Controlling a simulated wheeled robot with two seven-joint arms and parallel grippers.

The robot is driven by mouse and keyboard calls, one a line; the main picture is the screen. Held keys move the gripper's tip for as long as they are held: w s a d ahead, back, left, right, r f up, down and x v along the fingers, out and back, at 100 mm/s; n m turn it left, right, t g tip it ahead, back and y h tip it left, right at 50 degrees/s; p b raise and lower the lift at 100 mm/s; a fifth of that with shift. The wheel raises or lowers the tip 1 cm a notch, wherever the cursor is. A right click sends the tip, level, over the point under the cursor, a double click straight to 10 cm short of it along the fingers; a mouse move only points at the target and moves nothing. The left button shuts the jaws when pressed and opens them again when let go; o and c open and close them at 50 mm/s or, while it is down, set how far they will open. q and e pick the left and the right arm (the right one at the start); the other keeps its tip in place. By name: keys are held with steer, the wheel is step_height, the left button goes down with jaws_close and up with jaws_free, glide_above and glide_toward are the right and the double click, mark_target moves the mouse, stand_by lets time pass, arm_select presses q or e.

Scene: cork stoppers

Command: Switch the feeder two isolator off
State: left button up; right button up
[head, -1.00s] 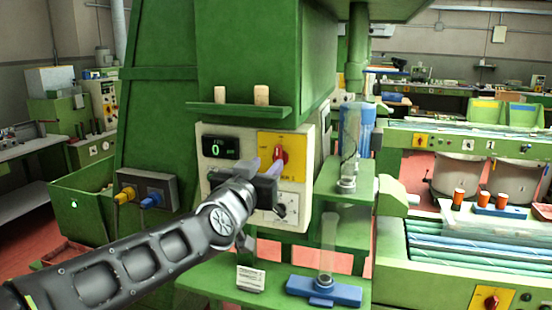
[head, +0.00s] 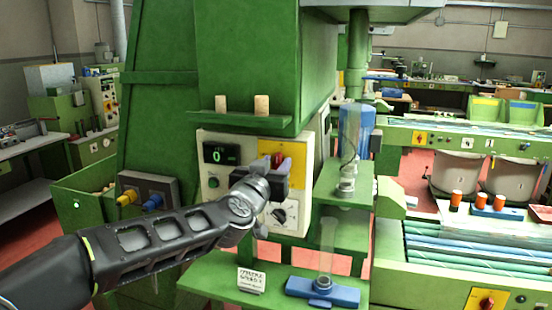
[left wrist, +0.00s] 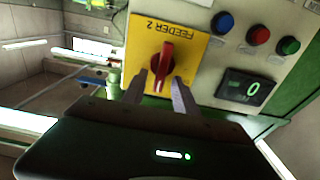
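The feeder two isolator is a red rotary handle (left wrist: 163,62) on a yellow plate (left wrist: 195,42) lettered "FEEDER 2" in the left wrist view. In the head view the red handle (head: 277,158) shows on the cream control panel (head: 210,140), partly hidden by my gripper. My left gripper (left wrist: 158,88) is open, its two fingertips on either side of the handle's near end. I cannot tell whether they touch it. In the head view my left gripper (head: 277,170) is in front of the yellow plate. My right gripper is not in view.
A shelf with two corks (head: 261,105) juts out above. A clear tube (head: 350,135) stands to the right.

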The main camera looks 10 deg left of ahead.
arm_select(q)
steer(key=shift+w, duration=0.3)
steer(key=shift+c, duration=0.3)
jaws_close()
